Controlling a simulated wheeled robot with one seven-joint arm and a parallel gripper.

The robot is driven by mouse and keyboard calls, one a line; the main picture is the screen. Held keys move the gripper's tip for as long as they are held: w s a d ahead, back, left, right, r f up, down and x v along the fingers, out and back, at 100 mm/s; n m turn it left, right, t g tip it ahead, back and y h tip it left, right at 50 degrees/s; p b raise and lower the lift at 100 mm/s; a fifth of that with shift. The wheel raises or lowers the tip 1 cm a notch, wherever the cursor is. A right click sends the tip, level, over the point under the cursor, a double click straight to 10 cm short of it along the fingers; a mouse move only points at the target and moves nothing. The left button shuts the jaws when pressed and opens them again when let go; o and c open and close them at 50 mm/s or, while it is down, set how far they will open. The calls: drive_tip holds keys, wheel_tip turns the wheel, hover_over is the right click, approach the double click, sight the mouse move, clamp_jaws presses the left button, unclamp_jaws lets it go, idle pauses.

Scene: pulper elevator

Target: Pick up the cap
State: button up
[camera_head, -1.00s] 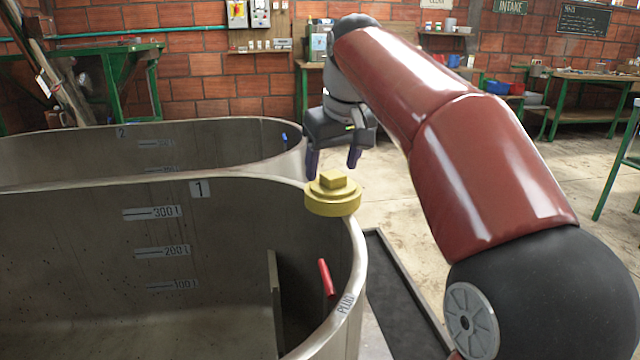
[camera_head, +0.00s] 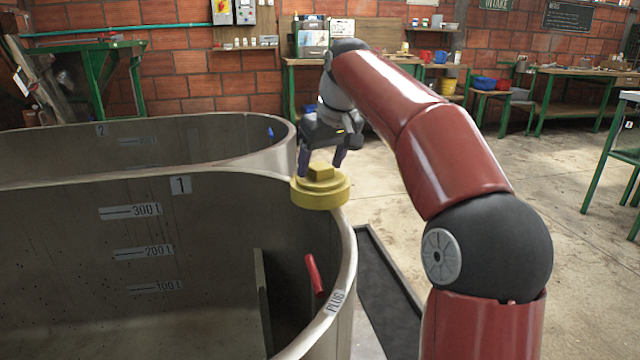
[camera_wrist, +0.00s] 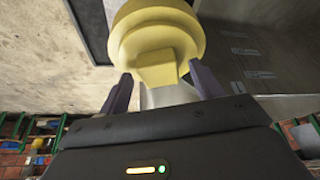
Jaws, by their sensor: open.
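The yellow cap (camera_head: 320,190) is a round stepped disc with a square knob on top. It sits on the rim of tank 1 (camera_head: 344,262), at the rim's far right part in the head view.
Tank 2 (camera_head: 270,160) stands behind tank 1. A red bar (camera_head: 314,274) shows inside tank 1, near a thin upright plate (camera_head: 262,295). A dark mat (camera_head: 385,300) lies on the floor to the right. Green benches (camera_head: 570,75) stand at the back; the floor between is open.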

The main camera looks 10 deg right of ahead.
drive_tip(key=c, duration=1.2)
drive_tip(key=shift+o, duration=0.2)
drive_tip(key=shift+r, duration=0.1)
